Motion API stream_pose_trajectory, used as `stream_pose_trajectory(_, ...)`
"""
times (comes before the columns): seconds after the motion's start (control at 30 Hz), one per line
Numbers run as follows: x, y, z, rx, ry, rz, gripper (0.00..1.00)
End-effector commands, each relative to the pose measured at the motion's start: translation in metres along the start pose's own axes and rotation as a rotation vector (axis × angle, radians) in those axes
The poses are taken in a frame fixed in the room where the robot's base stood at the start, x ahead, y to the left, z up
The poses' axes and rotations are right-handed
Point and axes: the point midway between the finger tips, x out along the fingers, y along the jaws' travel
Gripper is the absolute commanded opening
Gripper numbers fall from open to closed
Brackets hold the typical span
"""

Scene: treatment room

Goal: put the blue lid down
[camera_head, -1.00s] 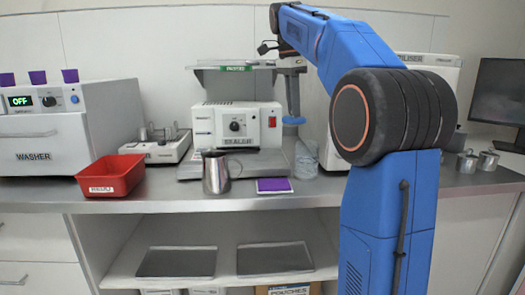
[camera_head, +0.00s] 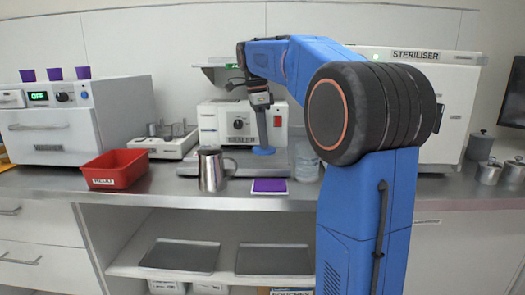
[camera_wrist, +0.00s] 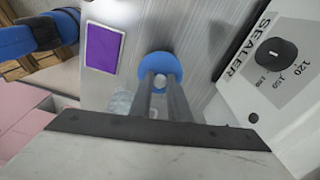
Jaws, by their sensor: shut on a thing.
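The blue lid (camera_wrist: 161,66) is a round disc with a pale knob at its middle, seen from above in the wrist view. My gripper (camera_wrist: 160,88) is shut on the knob. In the head view my gripper (camera_head: 262,143) points down and the blue lid (camera_head: 263,151) hangs beneath it, in front of the sealer. I cannot tell whether the lid touches the worktop (camera_head: 235,196) or is just above it.
A purple card (camera_head: 269,186) lies near the worktop's front edge. A steel jug (camera_head: 211,170) and red tray (camera_head: 114,169) stand to the left. A clear container (camera_head: 307,163) stands right of the lid. The sealer (camera_head: 226,123) and steriliser (camera_head: 448,110) stand behind.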

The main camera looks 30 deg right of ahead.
Motion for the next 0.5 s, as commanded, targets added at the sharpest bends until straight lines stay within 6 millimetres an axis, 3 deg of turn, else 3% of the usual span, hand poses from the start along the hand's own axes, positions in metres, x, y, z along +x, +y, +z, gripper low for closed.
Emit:
stream_pose_trajectory(0.33,0.037,0.0,0.004,0.0,0.0,0.001,0.0)
stream_pose_trajectory(0.5,0.042,0.0,0.005,0.0,0.0,0.0,0.0)
